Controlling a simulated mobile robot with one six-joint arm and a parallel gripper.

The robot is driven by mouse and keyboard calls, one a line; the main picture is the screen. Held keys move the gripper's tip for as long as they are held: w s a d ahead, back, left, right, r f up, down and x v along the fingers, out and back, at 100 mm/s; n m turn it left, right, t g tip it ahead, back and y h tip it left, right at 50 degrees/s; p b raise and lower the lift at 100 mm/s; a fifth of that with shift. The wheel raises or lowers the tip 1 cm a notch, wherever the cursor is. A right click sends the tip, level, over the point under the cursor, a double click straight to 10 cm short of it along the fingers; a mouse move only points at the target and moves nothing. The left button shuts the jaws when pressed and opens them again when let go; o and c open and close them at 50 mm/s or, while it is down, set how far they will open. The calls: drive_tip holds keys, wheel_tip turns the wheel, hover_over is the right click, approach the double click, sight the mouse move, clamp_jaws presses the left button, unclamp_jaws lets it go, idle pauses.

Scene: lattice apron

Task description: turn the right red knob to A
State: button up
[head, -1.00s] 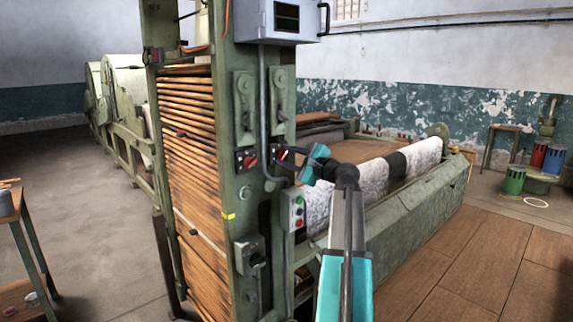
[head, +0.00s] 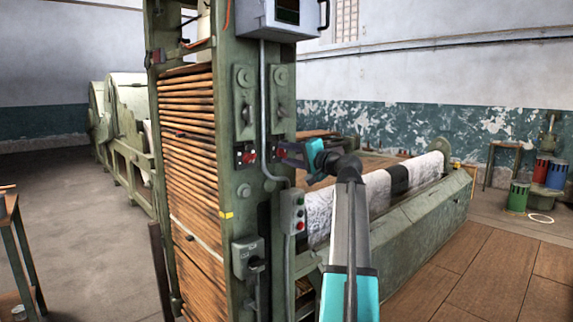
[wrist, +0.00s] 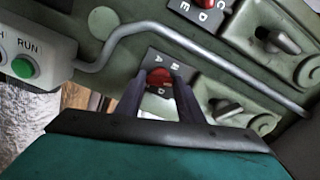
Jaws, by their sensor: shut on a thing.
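The right red knob (wrist: 157,76) sits on a dark lettered plate (wrist: 171,58) in the wrist view. The letter A is readable on the plate; the other letters are partly hidden or unclear. My gripper (wrist: 159,82) is shut on this knob, one dark finger at each side. I cannot tell which letter the knob points to. The left red knob (head: 249,158) is on its own plate, left of a grey pipe; it also shows at the wrist view's top edge (wrist: 209,3).
The grey pipe (wrist: 192,42) runs close to my gripper, between the two knobs. A button box (head: 293,211) with green and red buttons is below. Metal levers (wrist: 235,112) stand beside the knobs. A long white roller (head: 365,190) lies under my arm.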

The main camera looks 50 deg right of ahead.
drive_tip(key=n+b, duration=0.5)
drive_tip(key=shift+w+n, duration=0.1)
drive_tip(key=shift+n, duration=0.2)
drive_tip(key=n+b, duration=0.8)
drive_tip(key=n, duration=0.1)
drive_tip(key=shift+n, duration=0.4)
drive_tip(key=n+b, duration=0.3)
drive_tip(key=n, duration=0.2)
drive_tip(key=shift+r+b, duration=0.15)
drive_tip(key=shift+b, duration=0.25)
drive_tip(key=o, duration=1)
drive_tip(key=shift+o, duration=0.3)
